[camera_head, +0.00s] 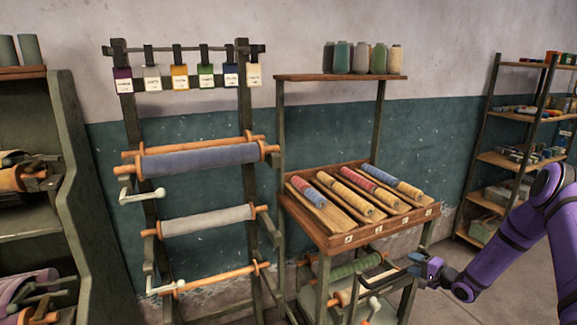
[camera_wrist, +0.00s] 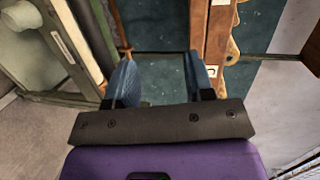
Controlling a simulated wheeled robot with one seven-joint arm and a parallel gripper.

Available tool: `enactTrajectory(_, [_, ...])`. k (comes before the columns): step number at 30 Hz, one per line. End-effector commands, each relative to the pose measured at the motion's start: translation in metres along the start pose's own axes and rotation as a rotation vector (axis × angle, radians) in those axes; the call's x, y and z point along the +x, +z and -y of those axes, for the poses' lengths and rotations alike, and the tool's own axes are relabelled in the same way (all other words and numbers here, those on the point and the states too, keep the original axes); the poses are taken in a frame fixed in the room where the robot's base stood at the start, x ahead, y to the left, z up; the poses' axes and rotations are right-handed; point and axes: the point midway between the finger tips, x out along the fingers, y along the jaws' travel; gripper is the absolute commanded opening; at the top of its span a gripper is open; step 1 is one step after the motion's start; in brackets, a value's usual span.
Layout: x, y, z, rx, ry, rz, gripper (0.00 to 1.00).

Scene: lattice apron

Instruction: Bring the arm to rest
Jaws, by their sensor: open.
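My purple arm (camera_head: 515,247) reaches in from the right side of the head view, bent at the elbow. My gripper (camera_head: 405,270) is low in front of the right stand, near its lower right part. In the wrist view my gripper (camera_wrist: 162,75) shows two blue fingers spread apart with nothing between them. Dark teal wall shows through the gap. I cannot tell the exact distance from the fingers to the stand.
The stand's tilted wooden tray (camera_head: 333,240) holds several wound bobbins. Below it are more rollers, including a green one (camera_head: 352,266). A rack with a blue roller (camera_head: 200,159) is left of it. Shelves (camera_head: 507,161) stand right. Bare floor (camera_head: 450,255) lies between.

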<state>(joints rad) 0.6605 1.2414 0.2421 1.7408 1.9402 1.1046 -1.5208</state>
Motion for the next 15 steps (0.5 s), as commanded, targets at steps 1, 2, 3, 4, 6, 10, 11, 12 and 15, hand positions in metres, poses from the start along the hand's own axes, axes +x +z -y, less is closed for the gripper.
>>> enactTrajectory(1, [0.003, 0.006, 0.027, -0.025, 0.003, 0.049, 0.48])
enactTrajectory(2, [0.003, 0.011, 0.039, -0.035, 0.007, 0.077, 0.48])
enactTrajectory(3, [0.004, 0.017, 0.056, -0.048, 0.013, 0.113, 0.48])
enactTrajectory(4, [0.004, 0.022, 0.068, -0.056, 0.018, 0.140, 0.48])
enactTrajectory(6, [0.004, 0.034, 0.096, -0.080, 0.032, 0.202, 0.48])
enactTrajectory(10, [0.000, 0.059, 0.145, -0.126, 0.068, 0.310, 0.48])
enactTrajectory(11, [-0.001, 0.065, 0.156, -0.136, 0.079, 0.334, 0.48])
enactTrajectory(12, [-0.004, 0.073, 0.169, -0.151, 0.094, 0.364, 0.48])
enactTrajectory(15, [-0.011, 0.095, 0.202, -0.188, 0.133, 0.436, 0.48])
